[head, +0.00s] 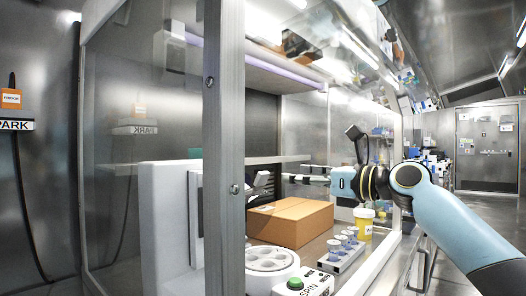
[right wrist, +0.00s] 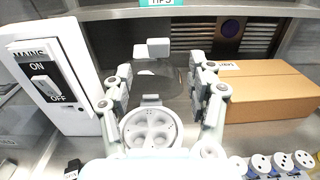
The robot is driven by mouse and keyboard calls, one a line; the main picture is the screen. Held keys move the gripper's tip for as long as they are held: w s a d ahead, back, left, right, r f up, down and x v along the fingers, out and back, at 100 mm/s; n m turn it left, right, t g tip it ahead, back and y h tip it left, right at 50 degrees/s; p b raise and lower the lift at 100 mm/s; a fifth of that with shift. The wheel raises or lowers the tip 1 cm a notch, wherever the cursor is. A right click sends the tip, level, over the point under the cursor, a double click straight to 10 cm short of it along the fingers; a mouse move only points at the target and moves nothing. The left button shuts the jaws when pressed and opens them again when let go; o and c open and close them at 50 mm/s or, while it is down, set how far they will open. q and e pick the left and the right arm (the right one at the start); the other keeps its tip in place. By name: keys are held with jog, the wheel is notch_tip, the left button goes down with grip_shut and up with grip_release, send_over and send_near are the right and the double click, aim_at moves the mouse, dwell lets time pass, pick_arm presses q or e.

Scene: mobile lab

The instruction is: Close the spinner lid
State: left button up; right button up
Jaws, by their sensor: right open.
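The spinner (head: 271,258) is a round white device with several wells in its top, at the front of the enclosure. A green button (head: 294,284) sits on the SPIN box beside it. In the right wrist view the spinner (right wrist: 150,128) shows its wells uncovered. A pale block (right wrist: 158,48) stands beyond it, perhaps the grip of a raised clear lid; the lid's outline is hard to make out. My right gripper (head: 287,178) is open above the cardboard box in the head view.
A cardboard box (head: 290,221) stands close behind the spinner, to the right in the wrist view. A tube rack (head: 341,252) and a yellow-labelled cup (head: 363,223) stand to the right. A mains switch box (right wrist: 47,85) is at left. A shelf (head: 262,160) and frame post (head: 223,150) bound the space.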

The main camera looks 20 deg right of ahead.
aim_at(266, 173)
jog(key=b+x, duration=0.2)
jog(key=x, duration=0.8)
jog(key=shift+w+a+r, duration=0.15)
jog(key=shift+w+a, duration=0.1)
jog(key=shift+a, duration=0.1)
pick_arm(q)
jog(key=shift+s+f, duration=0.15)
jog(key=shift+f, duration=0.5)
pick_arm(e)
grip_shut()
